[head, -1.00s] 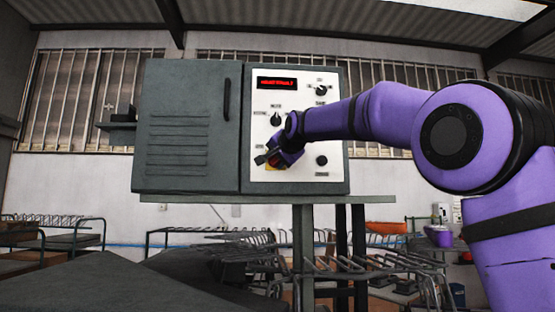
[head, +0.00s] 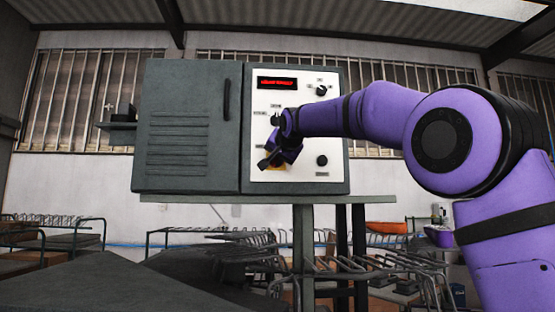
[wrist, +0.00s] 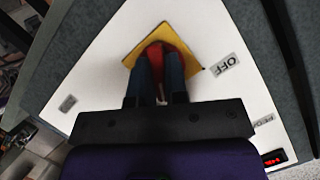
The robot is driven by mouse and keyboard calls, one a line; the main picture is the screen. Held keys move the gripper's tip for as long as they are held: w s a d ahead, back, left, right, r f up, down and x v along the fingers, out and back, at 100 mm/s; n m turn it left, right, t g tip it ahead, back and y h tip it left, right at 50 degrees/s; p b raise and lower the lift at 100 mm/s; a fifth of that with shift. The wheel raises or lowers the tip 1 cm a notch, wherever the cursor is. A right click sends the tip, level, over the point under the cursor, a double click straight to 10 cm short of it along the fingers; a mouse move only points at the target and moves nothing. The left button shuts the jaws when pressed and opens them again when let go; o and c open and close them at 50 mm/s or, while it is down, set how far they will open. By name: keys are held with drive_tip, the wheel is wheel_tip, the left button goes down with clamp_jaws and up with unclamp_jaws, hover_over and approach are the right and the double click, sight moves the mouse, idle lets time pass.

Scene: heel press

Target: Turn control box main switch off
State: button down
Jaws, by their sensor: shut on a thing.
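The control box (head: 187,128) stands on a stand with its white panel (head: 330,140) facing me. The main switch is a red knob (wrist: 156,50) on a yellow plate (wrist: 190,62), with an OFF label (wrist: 228,65) beside it in the wrist view. My gripper (wrist: 160,75) has its two dark fingers on either side of the red knob and is shut on it. In the head view my gripper (head: 268,161) is at the lower left of the panel and hides most of the switch.
The panel also bears a red lit display (head: 290,83), a black knob (head: 321,90) at upper right and another black knob (head: 322,160) at lower right. The grey door with its handle (head: 227,99) is closed. Metal racks stand below and behind.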

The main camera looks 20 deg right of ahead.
drive_tip(key=shift+n+g+h, duration=0.3)
drive_tip(key=shift+n+h, duration=0.5)
drive_tip(key=shift+n, duration=0.4)
drive_tip(key=n+h, duration=0.2)
drive_tip(key=n, duration=0.1)
drive_tip(key=shift+a, duration=0.15)
drive_tip(key=n+h, duration=0.3)
drive_tip(key=n, duration=0.2)
drive_tip(key=shift+h, duration=0.3)
drive_tip(key=c, duration=1.1)
unclamp_jaws()
drive_tip(key=shift+g, duration=0.3)
drive_tip(key=shift+c, duration=0.2)
drive_tip(key=v, duration=1)
drive_tip(key=shift+s+a, duration=0.15)
drive_tip(key=shift+s, duration=0.2)
